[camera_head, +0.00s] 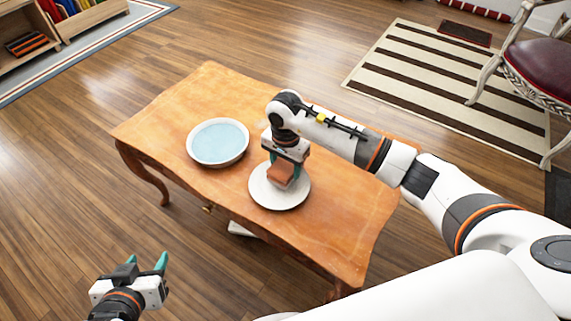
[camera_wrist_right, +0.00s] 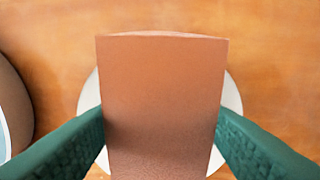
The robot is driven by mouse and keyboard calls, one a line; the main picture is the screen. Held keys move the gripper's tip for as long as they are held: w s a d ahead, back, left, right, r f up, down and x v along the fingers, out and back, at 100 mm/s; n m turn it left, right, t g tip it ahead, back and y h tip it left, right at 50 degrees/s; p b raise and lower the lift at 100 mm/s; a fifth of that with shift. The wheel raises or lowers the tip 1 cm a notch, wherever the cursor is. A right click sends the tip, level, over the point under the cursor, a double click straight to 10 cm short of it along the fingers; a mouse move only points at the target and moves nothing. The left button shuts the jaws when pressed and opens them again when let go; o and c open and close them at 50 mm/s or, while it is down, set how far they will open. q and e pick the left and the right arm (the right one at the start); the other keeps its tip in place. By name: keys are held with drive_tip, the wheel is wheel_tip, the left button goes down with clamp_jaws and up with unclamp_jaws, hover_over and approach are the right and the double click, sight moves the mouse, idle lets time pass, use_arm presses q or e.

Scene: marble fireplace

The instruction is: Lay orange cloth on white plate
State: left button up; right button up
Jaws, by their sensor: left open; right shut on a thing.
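The orange cloth (camera_head: 281,174) is a small folded block between the fingers of my right gripper (camera_head: 283,174). In the right wrist view the cloth (camera_wrist_right: 162,100) fills the middle, with a green finger on each side, and the right gripper (camera_wrist_right: 160,140) is shut on it. The white plate (camera_head: 280,201) lies on the wooden table, directly below the cloth; its rim (camera_wrist_right: 232,97) shows behind the cloth in the right wrist view. I cannot tell whether the cloth touches the plate. My left gripper (camera_head: 147,265) is open and empty, off the table at the lower left.
A bowl with a pale blue inside (camera_head: 218,141) stands on the wooden table (camera_head: 350,225), left of the plate. The table's right part is clear. A striped rug (camera_head: 400,70) and a chair (camera_head: 540,70) are at the upper right. A shelf (camera_head: 75,20) stands at the upper left.

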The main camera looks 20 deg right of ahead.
use_arm(q)
drive_tip(key=shift+w+d+r+t, duration=0.2)
drive_tip(key=shift+w+r+t, duration=0.1)
drive_tip(key=shift+w, duration=0.05)
use_arm(e)
drive_tip(key=shift+f, duration=0.15)
drive_tip(key=o, duration=0.9)
